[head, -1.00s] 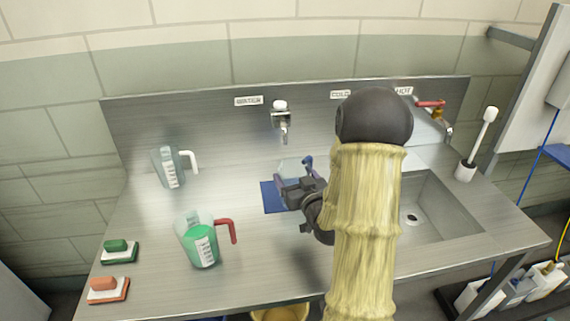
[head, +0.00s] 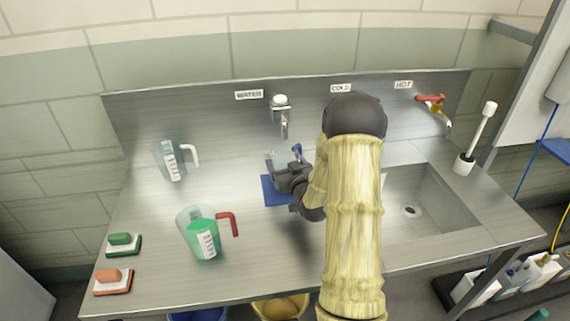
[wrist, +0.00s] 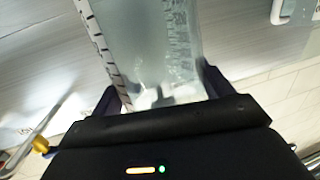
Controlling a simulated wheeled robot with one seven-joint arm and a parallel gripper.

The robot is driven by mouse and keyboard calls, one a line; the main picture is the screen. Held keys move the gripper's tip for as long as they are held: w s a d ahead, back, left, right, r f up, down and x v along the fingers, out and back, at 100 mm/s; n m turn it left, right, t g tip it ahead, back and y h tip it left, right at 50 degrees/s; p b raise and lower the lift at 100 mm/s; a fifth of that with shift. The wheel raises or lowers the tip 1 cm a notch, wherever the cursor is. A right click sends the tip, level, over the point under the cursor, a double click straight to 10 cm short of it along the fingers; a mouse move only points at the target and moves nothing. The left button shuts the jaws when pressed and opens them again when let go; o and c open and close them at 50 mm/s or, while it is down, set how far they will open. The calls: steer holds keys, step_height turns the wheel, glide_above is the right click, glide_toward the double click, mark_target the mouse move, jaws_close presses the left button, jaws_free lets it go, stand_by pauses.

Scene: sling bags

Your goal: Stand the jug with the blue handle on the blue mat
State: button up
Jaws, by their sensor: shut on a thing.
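The clear jug with the blue handle (head: 279,160) is largely hidden behind my gripper (head: 288,176) in the head view. Its blue handle shows at its upper right. In the wrist view, the jug's clear wall (wrist: 150,45), with a printed scale, lies between my two fingers (wrist: 163,92), which are shut on it. The blue mat (head: 270,193) lies flat on the steel counter, partly covered by my gripper. The jug appears at or over the mat's back part; I cannot tell whether its base touches.
A red-handled jug with green liquid (head: 203,240) stands front left; a white-handled jug (head: 170,161) stands behind it. The water tap (head: 282,112) is just behind the mat. The sink (head: 425,200) is at right.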

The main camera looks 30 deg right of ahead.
steer(key=shift+f, duration=0.4)
steer(key=shift+f, duration=0.25)
steer(key=o, duration=1)
steer(key=shift+r, duration=0.1)
steer(key=shift+r, duration=0.25)
steer(key=s, duration=0.8)
steer(key=s+a, duration=0.1)
steer(key=s, duration=0.3)
steer(key=shift+r, duration=0.15)
